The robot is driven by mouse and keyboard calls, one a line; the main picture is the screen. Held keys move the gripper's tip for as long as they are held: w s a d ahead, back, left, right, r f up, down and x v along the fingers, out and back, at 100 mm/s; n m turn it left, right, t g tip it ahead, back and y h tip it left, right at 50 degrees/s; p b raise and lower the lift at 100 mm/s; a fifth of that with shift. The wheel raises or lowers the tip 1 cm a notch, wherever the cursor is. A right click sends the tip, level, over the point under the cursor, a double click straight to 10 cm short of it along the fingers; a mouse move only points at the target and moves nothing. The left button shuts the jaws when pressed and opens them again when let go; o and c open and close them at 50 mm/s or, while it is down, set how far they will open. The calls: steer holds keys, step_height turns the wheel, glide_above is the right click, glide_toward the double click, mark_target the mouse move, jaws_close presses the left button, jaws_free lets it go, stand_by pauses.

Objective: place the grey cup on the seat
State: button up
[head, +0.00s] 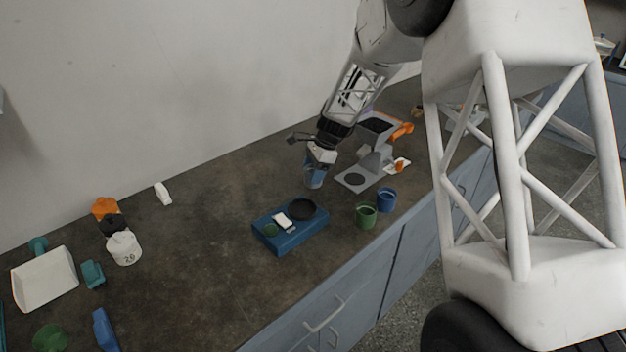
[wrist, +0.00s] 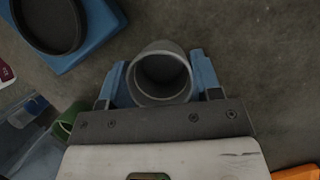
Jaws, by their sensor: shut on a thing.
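The grey cup (wrist: 160,75) is between the blue fingers of my gripper (wrist: 161,80), its round opening facing the wrist camera. In the head view my gripper (head: 315,177) is over the bench, behind the blue box, and its fingers mostly hide the cup. The blue box (head: 290,236) has a round dark recess or pad (head: 302,208) on top; it also shows at the upper left of the wrist view (wrist: 48,22). A grey stand (head: 359,188) to the right of my gripper has a dark round spot on its base. I cannot tell which round place is the seat.
A green cup (head: 366,216) and a blue cup (head: 386,200) stand near the bench's front edge. A white dustpan (head: 45,279), a white weight-like object (head: 123,248) and several small items lie at the left. The bench between them and the blue box is clear.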

steer(key=shift+f, duration=1.6)
steer(key=shift+f, duration=0.1)
steer(key=o, duration=1)
steer(key=v, duration=1.2)
